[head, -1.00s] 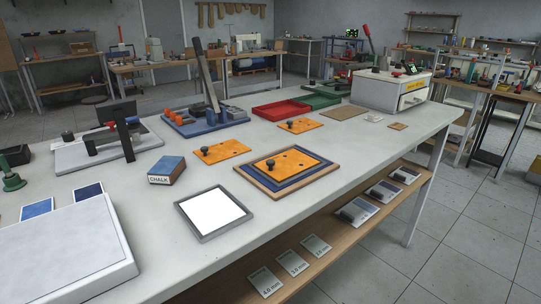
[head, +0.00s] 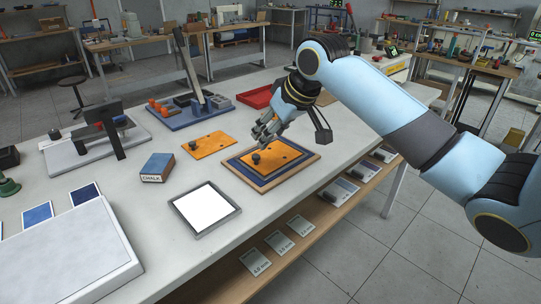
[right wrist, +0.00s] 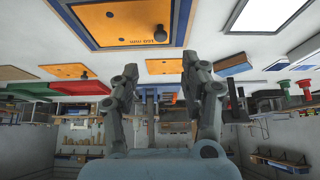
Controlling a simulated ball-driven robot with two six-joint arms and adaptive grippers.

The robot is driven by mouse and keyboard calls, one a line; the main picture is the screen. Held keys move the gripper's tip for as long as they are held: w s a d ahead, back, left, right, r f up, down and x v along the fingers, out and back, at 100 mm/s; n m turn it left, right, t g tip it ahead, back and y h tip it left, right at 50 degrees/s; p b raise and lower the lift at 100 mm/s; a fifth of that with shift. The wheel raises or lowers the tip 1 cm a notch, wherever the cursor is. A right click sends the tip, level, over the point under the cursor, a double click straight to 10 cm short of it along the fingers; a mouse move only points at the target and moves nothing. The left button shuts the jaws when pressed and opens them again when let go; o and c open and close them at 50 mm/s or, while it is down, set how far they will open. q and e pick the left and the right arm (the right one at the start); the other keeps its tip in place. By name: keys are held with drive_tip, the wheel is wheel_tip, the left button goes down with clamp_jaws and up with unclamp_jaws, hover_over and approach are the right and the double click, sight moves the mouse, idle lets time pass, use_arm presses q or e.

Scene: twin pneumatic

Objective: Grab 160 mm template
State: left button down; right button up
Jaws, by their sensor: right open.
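An orange template plate (head: 279,156) with a black knob (head: 256,157) lies on a blue layer in a wooden-edged board. It shows upside down in the right wrist view (right wrist: 125,22), where its lettering seems to read 160 mm. A second orange template (head: 213,144) with a black knob lies to its left on the bench. A third orange plate (right wrist: 64,71) shows in the right wrist view; my arm hides it in the head view. My right gripper (head: 262,138) is open and empty, just above and behind the boarded template's knob. My left gripper is not in view.
A framed white panel (head: 204,206) and a blue chalk box (head: 158,167) lie left of the board. A blue tray with parts (head: 190,110) and a red tray (head: 256,97) stand behind. A lower shelf (head: 215,288) runs along the bench front.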

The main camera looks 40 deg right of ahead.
sight(256, 156)
drive_tip(key=x, duration=1)
drive_tip(key=shift+a+f, duration=0.1)
drive_tip(key=shift+f, duration=0.05)
drive_tip(key=shift+s, duration=0.1)
clamp_jaws()
